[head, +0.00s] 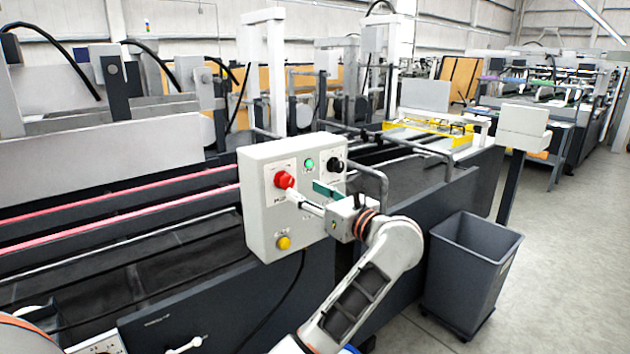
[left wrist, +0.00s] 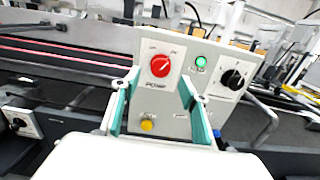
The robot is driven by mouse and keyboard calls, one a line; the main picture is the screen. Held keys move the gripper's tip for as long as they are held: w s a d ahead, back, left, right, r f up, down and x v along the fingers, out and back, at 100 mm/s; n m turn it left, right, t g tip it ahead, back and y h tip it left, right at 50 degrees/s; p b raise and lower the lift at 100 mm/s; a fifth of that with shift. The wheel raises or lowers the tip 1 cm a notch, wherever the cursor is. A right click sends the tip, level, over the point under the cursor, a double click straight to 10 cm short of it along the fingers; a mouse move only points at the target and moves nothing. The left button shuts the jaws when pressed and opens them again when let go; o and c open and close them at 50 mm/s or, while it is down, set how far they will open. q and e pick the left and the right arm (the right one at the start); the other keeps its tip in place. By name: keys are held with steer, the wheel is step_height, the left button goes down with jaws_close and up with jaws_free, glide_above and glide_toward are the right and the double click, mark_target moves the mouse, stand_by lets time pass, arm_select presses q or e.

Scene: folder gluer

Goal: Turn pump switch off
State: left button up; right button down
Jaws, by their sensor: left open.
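The pump switch is a red rotary knob (head: 284,180) on the upper left of a light grey control box (head: 262,222). In the left wrist view the red knob (left wrist: 160,66) has small labels above it and a word like "PUMP" below it. Its pale mark seems to lean to the upper right, but it is small. My left gripper (head: 313,197) is open and empty in front of the box. In the left wrist view its teal-lined fingers (left wrist: 158,95) stand on either side below the knob, apart from it. My right gripper is not in view.
The box also carries a green lamp (head: 309,164), a black knob (head: 336,165) and a yellow button (head: 284,243). A grey bin (head: 466,270) stands to the right on the floor. Machine rails (head: 120,207) run behind the box. Open floor lies at the far right.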

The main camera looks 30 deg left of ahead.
mark_target(289, 182)
arm_select(q)
steer(key=p+x, duration=0.1)
steer(key=x, duration=0.6)
steer(key=shift+w+a+f, duration=0.15)
steer(key=shift+w+a, duration=0.05)
steer(key=shift+a, duration=0.15)
steer(key=c, duration=1.1)
